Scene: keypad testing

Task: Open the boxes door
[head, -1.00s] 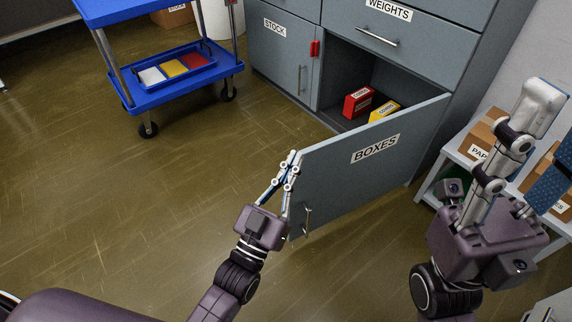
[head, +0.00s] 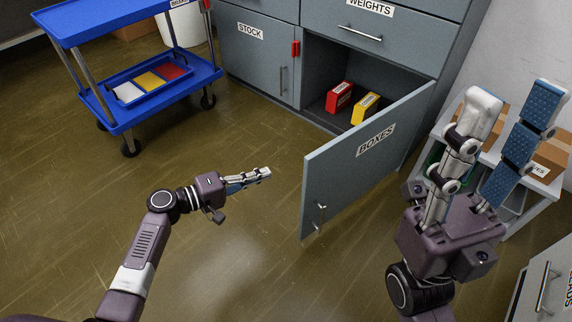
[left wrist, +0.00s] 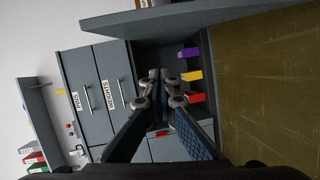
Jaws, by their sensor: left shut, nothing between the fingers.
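The BOXES door (head: 365,165) of the grey cabinet stands wide open. Its bar handle (head: 320,215) is near its free edge. Inside the compartment are a red box (head: 339,97) and a yellow box (head: 365,108). My left gripper (head: 262,174) is shut and empty, left of the door's free edge and apart from it. In the left wrist view its fingers (left wrist: 160,78) point at the open compartment, and the door (left wrist: 215,17) spans the top. My right gripper (head: 516,95) is raised at the right with its fingers spread and nothing between them.
A blue cart (head: 155,103) with a tray of coloured items stands at the back left. The STOCK door (head: 257,65) and WEIGHTS drawer (head: 385,42) are shut. A shelf with cardboard boxes (head: 550,155) is behind my right gripper. The floor left of the door is clear.

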